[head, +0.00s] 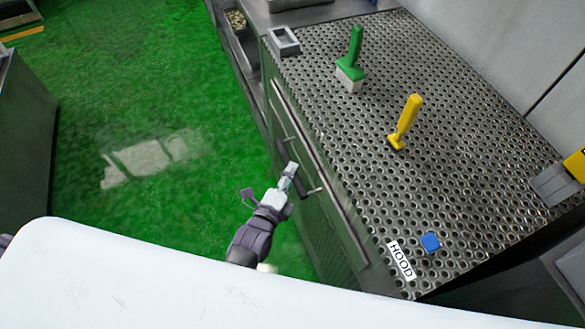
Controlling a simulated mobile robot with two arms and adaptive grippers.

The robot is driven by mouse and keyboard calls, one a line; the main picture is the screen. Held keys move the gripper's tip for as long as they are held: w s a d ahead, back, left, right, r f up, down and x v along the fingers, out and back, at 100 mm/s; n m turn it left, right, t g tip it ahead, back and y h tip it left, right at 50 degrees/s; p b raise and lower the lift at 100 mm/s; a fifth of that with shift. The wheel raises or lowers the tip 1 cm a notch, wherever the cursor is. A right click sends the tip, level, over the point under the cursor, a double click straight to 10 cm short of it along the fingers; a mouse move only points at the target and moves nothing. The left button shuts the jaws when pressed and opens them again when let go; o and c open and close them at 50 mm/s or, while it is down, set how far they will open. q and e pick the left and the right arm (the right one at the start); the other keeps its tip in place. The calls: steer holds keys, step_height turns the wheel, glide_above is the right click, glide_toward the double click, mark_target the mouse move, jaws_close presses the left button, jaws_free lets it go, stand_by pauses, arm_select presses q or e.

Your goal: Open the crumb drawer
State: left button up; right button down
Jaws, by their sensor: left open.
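The crumb drawer is in the side of the steel cabinet, below the perforated top; its front (283,103) looks flush with the cabinet side. A dark bar handle (311,188) runs along this front, with posts at its ends. My left gripper (291,170) is at the middle of the handle, its fingers over or beside the bar. It is open. I cannot tell from this angle whether the fingers touch the bar, and part of the bar is hidden behind them. My right gripper is not in view.
A "HOOD" label (400,260) is near the edge. The green floor (110,100) beside the cabinet is clear.

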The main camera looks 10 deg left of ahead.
arm_select(q)
steer(key=shift+x, duration=1.3)
jaws_close()
